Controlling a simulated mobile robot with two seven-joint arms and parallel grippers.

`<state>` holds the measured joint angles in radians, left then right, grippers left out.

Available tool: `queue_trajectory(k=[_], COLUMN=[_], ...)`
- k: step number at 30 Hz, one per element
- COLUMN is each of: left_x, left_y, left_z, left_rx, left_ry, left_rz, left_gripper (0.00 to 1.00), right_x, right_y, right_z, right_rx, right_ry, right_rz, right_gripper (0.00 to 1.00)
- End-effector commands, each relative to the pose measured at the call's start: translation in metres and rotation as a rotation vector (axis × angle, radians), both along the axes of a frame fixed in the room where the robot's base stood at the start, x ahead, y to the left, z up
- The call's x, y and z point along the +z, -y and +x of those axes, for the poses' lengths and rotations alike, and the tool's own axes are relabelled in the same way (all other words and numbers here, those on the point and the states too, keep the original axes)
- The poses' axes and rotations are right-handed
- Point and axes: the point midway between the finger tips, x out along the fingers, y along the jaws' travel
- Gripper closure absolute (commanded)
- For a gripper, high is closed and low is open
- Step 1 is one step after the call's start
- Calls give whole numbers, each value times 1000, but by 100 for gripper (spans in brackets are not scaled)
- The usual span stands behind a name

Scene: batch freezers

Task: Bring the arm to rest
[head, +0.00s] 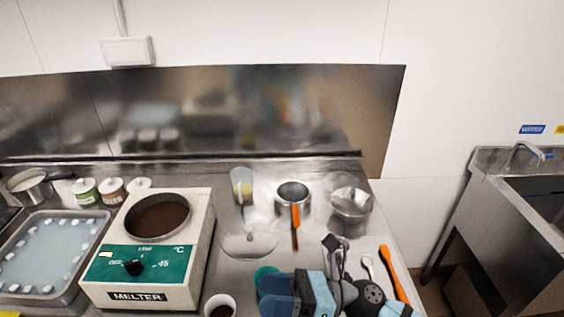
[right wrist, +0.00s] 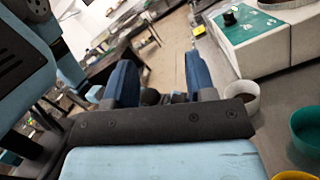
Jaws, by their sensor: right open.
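My right arm reaches in from the lower right in the head view, with its gripper (head: 279,293) low over the front of the steel counter. In the right wrist view the two blue fingers of this gripper (right wrist: 160,78) stand apart with nothing between them. In the head view the gripper is to the right of a small white cup (head: 220,306) and partly covers a green cup (head: 265,272). My left gripper is not in view.
A melter (head: 150,250) with a dark-filled pot stands left of the gripper, beside a metal tray (head: 85,262). An orange-handled pan (head: 293,195), a steel bowl (head: 350,210) and an orange spatula (head: 393,275) lie behind and right. A sink (head: 520,200) stands far right.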

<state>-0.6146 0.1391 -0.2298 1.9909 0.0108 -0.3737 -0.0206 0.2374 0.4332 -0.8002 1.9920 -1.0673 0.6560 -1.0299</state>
Motion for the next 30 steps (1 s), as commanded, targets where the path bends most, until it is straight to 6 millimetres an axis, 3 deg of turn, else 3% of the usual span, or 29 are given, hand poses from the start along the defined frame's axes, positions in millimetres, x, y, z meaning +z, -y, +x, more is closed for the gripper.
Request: queue_trajectory(k=[1, 4, 7, 11, 15, 18, 21, 24, 30], left_x=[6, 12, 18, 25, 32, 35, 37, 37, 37], left_y=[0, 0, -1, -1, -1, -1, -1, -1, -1], left_z=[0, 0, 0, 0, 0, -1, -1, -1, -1], left_rx=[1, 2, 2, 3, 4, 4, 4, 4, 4], left_ry=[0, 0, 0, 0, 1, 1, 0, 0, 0], left_rz=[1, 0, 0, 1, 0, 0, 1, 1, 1], left_gripper=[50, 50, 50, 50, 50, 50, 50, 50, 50], right_x=[4, -4, -32, -94, -170, -208, -231, -242, -246], right_y=[7, 31, 65, 117, 168, 191, 204, 210, 212], right_z=[7, 29, 43, 40, 2, -31, -56, -70, -74], right_rx=[-75, -212, -338, -493, -640, -710, -756, -778, -783], right_ry=[-210, -629, -1050, -1584, -2076, -2302, -2437, -2505, -2526], right_rz=[95, 286, 494, 797, 1148, 1350, 1492, 1572, 1598], right_gripper=[49, 49, 49, 49, 49, 49, 49, 49, 49])
